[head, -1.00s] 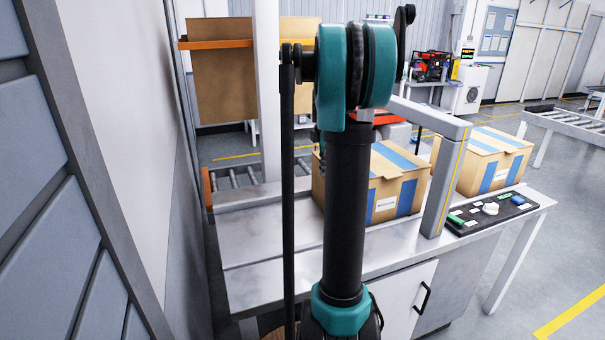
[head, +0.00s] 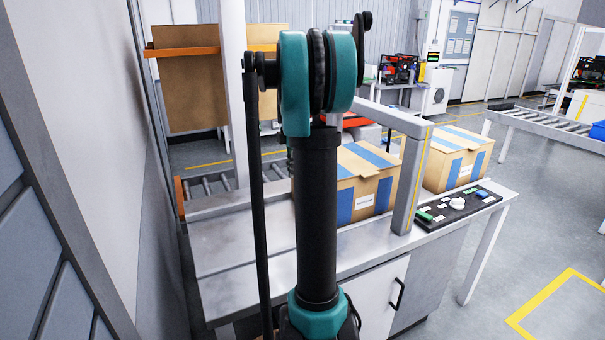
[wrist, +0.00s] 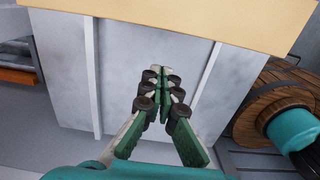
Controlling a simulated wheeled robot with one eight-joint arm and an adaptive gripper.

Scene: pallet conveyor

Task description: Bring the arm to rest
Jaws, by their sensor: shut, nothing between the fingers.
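My gripper (wrist: 160,100) shows in the wrist view with its green-padded fingers closed together and nothing between them. A grey panelled surface lies beyond the fingertips, apart from them as far as I can tell. In the head view my arm stands upright in front of the workbench (head: 240,286), its black link and teal joints in the middle of the picture. The gripper itself is hidden in the head view.
Two taped cardboard boxes (head: 365,190) (head: 455,165) stand at the bench, either side of a grey frame post (head: 408,185). A control panel (head: 458,206) lies on the bench's right end. A wall (head: 90,120) rises close on the left.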

